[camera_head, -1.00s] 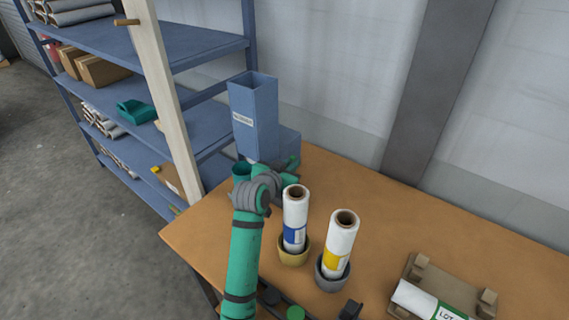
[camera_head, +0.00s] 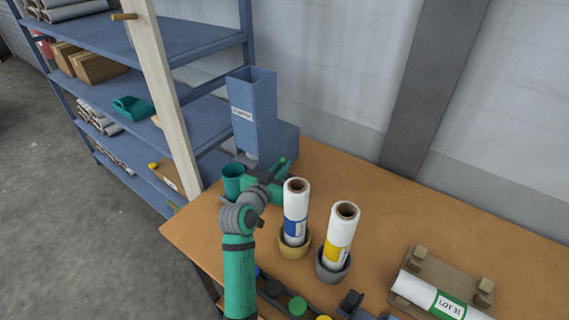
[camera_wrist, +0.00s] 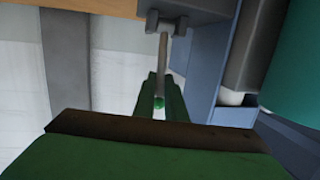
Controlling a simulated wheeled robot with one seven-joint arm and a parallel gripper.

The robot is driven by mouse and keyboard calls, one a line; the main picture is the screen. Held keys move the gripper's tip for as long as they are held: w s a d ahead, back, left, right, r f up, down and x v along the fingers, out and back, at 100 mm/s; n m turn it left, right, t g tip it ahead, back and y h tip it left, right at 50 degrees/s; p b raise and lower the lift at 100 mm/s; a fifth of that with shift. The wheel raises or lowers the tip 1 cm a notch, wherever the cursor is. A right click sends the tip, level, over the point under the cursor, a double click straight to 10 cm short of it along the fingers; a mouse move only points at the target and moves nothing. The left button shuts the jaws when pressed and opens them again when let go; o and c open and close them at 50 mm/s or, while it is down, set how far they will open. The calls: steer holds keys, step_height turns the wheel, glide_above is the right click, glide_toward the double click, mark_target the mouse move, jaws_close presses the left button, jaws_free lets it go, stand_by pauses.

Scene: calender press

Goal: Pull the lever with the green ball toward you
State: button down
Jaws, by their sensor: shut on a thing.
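The lever shows in the wrist view as a grey rod (camera_wrist: 163,58) with a small green ball (camera_wrist: 159,102) at its end. The rod runs from a grey bracket (camera_wrist: 166,24) on the blue dispenser. My gripper (camera_wrist: 160,103) has its green fingers on both sides of the ball and is shut on it. In the head view my gripper (camera_head: 279,170) is beside the base of the tall blue dispenser (camera_head: 254,112). There the lever and ball are mostly hidden by my fingers.
A teal cup (camera_head: 232,181) stands by the dispenser, left of my wrist. Two white rolls (camera_head: 296,210) (camera_head: 341,232) stand in round holders close to my arm's right. A labelled roll (camera_head: 436,296) lies on a wooden cradle. Blue shelving (camera_head: 200,42) stands at the left.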

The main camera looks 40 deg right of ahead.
steer(key=shift+w+a, duration=0.2)
steer(key=shift+a, duration=0.15)
steer(key=shift+s, duration=0.1)
steer(key=c, duration=1.8)
jaws_free()
steer(key=shift+a, duration=0.1)
steer(key=shift+s, duration=0.1)
steer(key=shift+s, duration=0.2)
steer(key=v, duration=1)
steer(key=shift+a, duration=0.4)
